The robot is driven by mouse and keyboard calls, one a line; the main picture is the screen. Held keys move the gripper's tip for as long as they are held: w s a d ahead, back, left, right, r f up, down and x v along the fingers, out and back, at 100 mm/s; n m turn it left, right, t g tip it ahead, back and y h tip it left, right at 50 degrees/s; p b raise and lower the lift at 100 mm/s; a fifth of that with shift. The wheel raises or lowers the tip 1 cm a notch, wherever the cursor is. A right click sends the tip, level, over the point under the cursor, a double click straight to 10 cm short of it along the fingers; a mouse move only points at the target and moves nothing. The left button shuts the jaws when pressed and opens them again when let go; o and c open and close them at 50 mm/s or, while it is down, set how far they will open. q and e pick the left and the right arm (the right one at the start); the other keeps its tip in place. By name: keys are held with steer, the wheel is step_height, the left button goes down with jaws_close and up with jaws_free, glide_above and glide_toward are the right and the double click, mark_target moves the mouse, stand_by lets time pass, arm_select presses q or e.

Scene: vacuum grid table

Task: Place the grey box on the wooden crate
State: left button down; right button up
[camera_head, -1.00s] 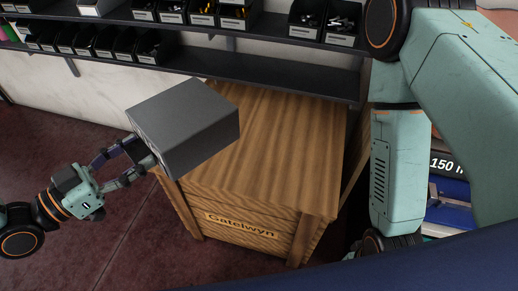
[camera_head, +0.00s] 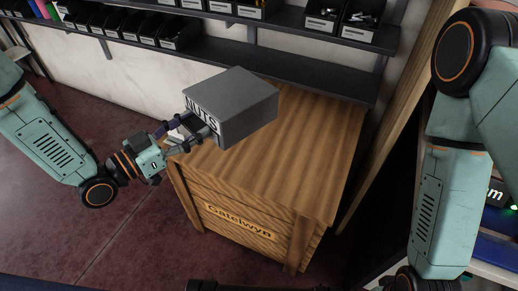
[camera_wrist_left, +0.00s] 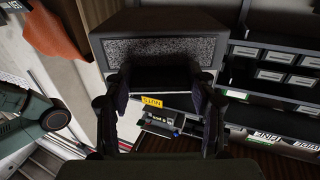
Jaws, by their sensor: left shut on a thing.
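The grey box (camera_head: 243,104), with NUTS lettered on its left face, is in my left gripper (camera_head: 196,130) in the head view. The fingers are shut on its left side. In the wrist view the box (camera_wrist_left: 155,48) shows a speckled face between the fingers of my left gripper (camera_wrist_left: 160,85). The wooden crate (camera_head: 280,170), marked Gatelwyn, stands below with a bare flat top. The box appears over the crate's back left part; I cannot tell any gap beneath it. My right gripper is out of view; only its arm shows at the right.
Dark shelves (camera_head: 300,75) with several small bins run along the wall behind the crate, close to the box. A wooden board (camera_head: 408,95) leans right of the crate. The red floor (camera_head: 120,235) is clear at front left.

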arm_select(q)
steer(key=w+f+b, duration=0.1)
steer(key=w, duration=0.1)
steer(key=w+d+f+n+t+y+b, duration=0.1)
steer(key=f+b, duration=0.1)
steer(key=w+f+t+y+b, duration=0.1)
steer(key=w+f, duration=0.1)
steer(key=shift+w+d+f+n, duration=0.1)
steer(key=shift+w+d+n, duration=0.2)
steer(key=shift+d+n, duration=0.1)
steer(key=w+d+f+y+b, duration=0.1)
steer(key=f+b, duration=0.1)
steer(key=f, duration=0.1)
steer(key=w+d+f+n+t+y+b, duration=0.1)
steer(key=w+f+b, duration=0.1)
steer(key=f+b, duration=0.1)
steer(key=w+d+f+n+y+b, duration=0.1)
steer(key=w+f+b, duration=0.1)
steer(key=f, duration=0.1)
steer(key=shift+d+f+t, duration=0.15)
steer(key=shift+d+t, duration=0.15)
steer(key=shift+d, duration=0.1)
steer(key=shift+s+f+b, duration=0.15)
steer(key=shift+f+b, duration=0.4)
steer(key=shift+f, duration=0.1)
step_height(320, 180, down, 3)
steer(key=shift+f+b, duration=0.1)
steer(key=shift+b, duration=0.6)
steer(key=shift+c, duration=2.2)
jaws_free()
